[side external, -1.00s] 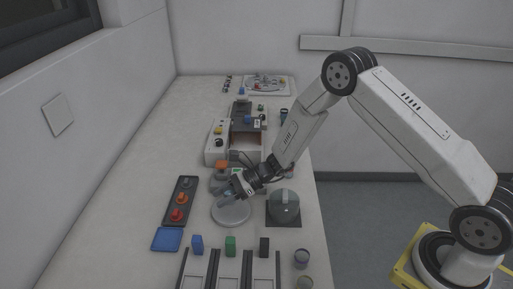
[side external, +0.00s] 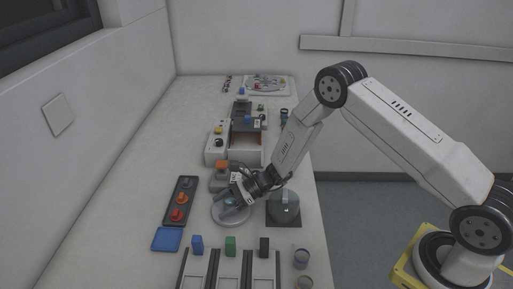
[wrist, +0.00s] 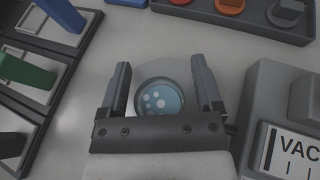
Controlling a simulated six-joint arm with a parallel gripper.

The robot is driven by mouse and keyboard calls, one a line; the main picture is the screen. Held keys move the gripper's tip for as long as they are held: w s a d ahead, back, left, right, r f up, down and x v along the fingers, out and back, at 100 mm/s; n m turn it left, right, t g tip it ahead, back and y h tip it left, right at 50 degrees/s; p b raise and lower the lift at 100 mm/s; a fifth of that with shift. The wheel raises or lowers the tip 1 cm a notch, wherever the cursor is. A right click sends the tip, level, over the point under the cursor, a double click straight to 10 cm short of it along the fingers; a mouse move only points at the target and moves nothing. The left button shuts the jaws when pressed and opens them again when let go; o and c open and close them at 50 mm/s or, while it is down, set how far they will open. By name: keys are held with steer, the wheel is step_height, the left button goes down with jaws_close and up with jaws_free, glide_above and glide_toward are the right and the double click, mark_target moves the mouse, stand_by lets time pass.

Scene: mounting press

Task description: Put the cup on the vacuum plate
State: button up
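The vacuum plate is a pale round disc (side external: 218,216); its bare surface also shows in the wrist view (wrist: 150,62). The cup (wrist: 160,98), round with a dark rim and pale blue contents with several light spots, appears to stand on the plate. My gripper (side external: 236,200) is low over the plate. In the wrist view its two fingers (wrist: 160,68) are either side of the cup, with a visible gap on both sides, so it looks open. The cup's base is hidden. In the side view my gripper mostly covers the cup.
The grey vacuum unit (wrist: 268,110) stands close to the right finger. A clear dome (side external: 285,207) sits on a dark square right of the plate. A tray of colored knobs (side external: 180,203), a blue tray (side external: 167,239) and slots with blue, green and black blocks (side external: 230,245) are nearby.

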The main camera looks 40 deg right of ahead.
mark_target(225, 202)
steer(key=shift+r, duration=0.2)
steer(key=v, duration=0.5)
steer(key=shift+d, duration=0.15)
step_height(225, 202, up, 5)
steer(key=shift+r, duration=0.9)
steer(key=s+d+r+n+h, duration=0.1)
steer(key=s+d+n+h, duration=0.2)
steer(key=s+n, duration=0.4)
steer(key=s+d+r+n+g+h, duration=0.1)
steer(key=s+d+r+n+h, duration=0.1)
steer(key=s+n+h, duration=0.3)
steer(key=s+d+r+n+g+h, duration=0.1)
steer(key=s+d+r+n+h, duration=0.1)
steer(key=s+n, duration=0.6)
steer(key=shift+s+d+r+n+h, duration=0.15)
steer(key=shift+s+d+n+h, duration=0.25)
steer(key=shift+d+n+h, duration=0.65)
